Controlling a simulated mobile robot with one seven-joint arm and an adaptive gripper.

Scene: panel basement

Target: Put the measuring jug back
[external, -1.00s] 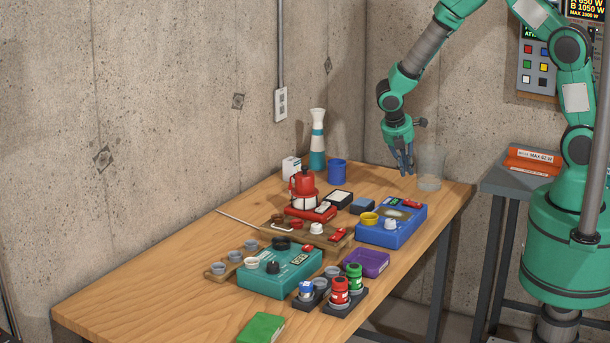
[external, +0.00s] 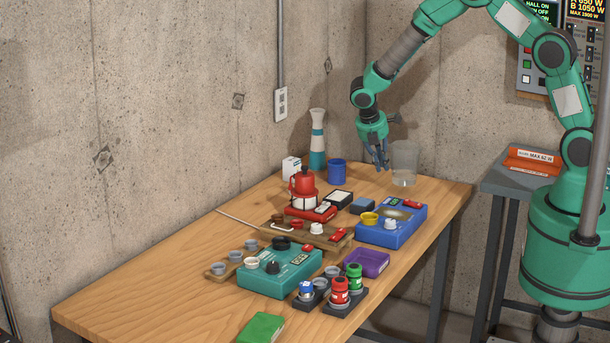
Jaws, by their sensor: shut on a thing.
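The measuring jug (external: 405,165) is a clear, see-through vessel at the back right part of the wooden table. My gripper (external: 383,164) is at its left side, pointing down, and is shut on the jug. The fingers meet the jug's left edge; the exact grip is too small to make out. I cannot tell for certain whether the jug's base touches the table or hangs just above it.
Left of my gripper stand a blue cup (external: 337,172) and a white and teal carafe (external: 317,140). The table's right back corner (external: 445,190) is clear.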

